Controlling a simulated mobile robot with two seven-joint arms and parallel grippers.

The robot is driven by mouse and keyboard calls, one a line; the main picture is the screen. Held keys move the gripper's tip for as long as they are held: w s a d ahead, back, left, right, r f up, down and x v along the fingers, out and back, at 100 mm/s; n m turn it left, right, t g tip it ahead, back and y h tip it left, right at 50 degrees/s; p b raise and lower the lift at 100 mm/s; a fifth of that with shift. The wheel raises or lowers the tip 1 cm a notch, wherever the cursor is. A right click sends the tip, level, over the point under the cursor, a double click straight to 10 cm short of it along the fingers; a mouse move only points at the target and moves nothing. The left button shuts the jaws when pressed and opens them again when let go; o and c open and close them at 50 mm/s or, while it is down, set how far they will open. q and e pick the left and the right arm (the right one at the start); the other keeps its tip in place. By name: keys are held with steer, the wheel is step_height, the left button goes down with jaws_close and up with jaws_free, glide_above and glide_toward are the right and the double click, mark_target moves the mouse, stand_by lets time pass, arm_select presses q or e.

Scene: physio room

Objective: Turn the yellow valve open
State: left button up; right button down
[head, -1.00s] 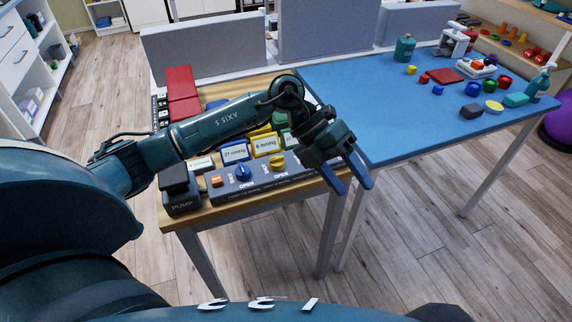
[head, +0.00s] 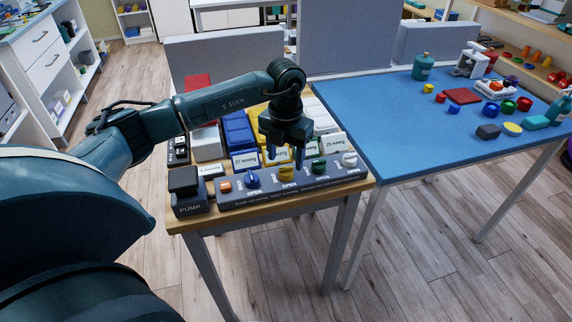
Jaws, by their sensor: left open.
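The yellow valve (head: 287,173) is a small knob on the dark valve panel (head: 330,184) at the front of the wooden table, with an OPEN label below it. The panel also carries a blue valve (head: 252,178), a green valve (head: 318,166) and a white valve (head: 349,159). Whether a finger touches the knob I cannot tell. The gripper partly hides the yellow pressure label behind it. My right gripper is not in view.
A black PUMP block (head: 188,190) stands at the panel's left end. Pressure signs and coloured blocks (head: 238,132) stand behind the panel. A blue table (head: 385,115) with several small items adjoins at right. The floor in front is clear.

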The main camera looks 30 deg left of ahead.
mark_target(286, 167)
arm_select(q)
steer(key=shift+f, duration=1.9)
steer(key=shift+c, duration=0.4)
steer(key=c, duration=0.9)
